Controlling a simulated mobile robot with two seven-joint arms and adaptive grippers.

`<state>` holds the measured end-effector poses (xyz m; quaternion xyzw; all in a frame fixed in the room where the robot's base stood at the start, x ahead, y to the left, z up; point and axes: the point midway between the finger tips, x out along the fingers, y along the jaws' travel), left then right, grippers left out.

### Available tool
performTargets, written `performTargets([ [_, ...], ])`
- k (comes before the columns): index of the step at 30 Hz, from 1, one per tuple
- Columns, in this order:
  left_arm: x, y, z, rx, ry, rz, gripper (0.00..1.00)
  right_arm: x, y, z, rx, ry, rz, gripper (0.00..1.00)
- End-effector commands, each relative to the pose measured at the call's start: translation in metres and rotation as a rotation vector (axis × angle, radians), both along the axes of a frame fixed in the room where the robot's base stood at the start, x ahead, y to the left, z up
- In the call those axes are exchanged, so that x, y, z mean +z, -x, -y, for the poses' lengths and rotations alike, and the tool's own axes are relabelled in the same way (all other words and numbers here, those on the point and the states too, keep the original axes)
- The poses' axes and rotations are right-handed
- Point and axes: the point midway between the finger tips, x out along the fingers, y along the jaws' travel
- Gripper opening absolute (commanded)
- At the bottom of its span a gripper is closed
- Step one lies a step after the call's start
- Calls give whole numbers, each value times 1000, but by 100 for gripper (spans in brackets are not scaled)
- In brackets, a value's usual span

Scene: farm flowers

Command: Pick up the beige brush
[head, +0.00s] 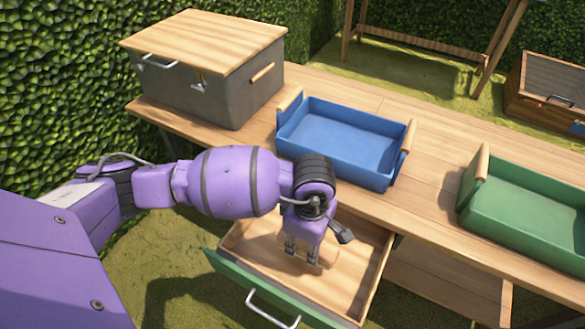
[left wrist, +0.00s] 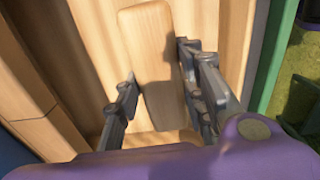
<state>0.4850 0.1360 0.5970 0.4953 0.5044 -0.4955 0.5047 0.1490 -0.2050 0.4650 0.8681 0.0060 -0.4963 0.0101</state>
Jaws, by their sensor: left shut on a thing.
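The beige brush (left wrist: 148,65) shows in the left wrist view as a long, smooth wooden piece with a rounded end. It lies between the two fingers of my left gripper (left wrist: 157,68), which is shut on it. In the head view my left gripper (head: 302,255) points down into the open drawer (head: 345,291) under the table. The brush is partly hidden there by the gripper and blends with the drawer's wood. My right gripper is not in view.
The drawer has a green front with a metal handle (head: 272,309). Above it, the wooden table (head: 430,193) bears a grey lidded box (head: 205,90), a blue tray (head: 345,170) and a green tray (head: 520,225). A hedge stands at the left. A wooden case (head: 548,88) is at the far right.

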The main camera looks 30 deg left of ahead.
Motion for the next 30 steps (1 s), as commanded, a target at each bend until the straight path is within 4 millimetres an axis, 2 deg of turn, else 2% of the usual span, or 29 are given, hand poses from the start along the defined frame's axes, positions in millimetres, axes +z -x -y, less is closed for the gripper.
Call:
performTargets([
  [1,16,6,6,-7,3,8,7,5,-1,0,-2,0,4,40],
  [6,54,38,23,-8,4,7,7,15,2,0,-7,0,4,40],
  [9,63,62,36,-9,5,5,8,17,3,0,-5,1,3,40],
  [15,79,94,53,-5,4,6,7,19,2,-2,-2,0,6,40],
  [21,85,108,60,-3,2,6,7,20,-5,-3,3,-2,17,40],
  [30,86,110,61,-1,1,5,7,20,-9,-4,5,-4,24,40],
])
